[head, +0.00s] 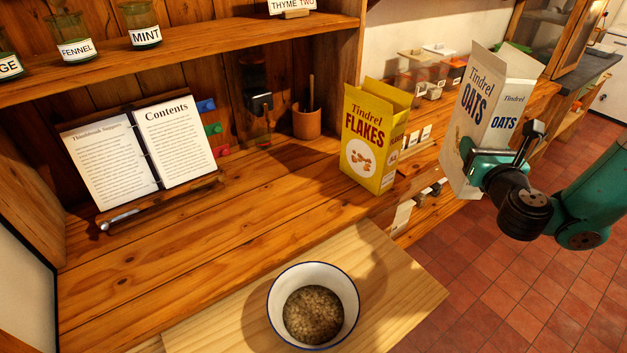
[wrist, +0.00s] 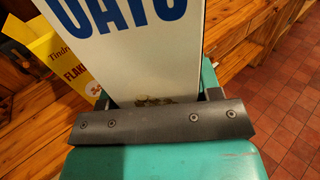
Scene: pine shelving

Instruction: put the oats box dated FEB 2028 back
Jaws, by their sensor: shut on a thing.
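A white and beige oats box (head: 492,108) labelled "Tindrel OATS" is held in the air at the right in the head view. Its top flaps stand open. My gripper (head: 497,166) is shut on its lower part. In the wrist view the box (wrist: 145,60) rises between the jaws of my gripper (wrist: 152,112), with the blue word OATS cut off at the top. No date can be read on the box. In the head view it overlaps the lower shelving behind it.
A yellow flakes box (head: 365,140) stands on the counter's right end, left of the oats box. A white bowl (head: 313,270) of grain sits on a pale board (head: 225,310) in front. An open book (head: 135,145) leans at the left. Tiled floor (head: 500,300) lies right.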

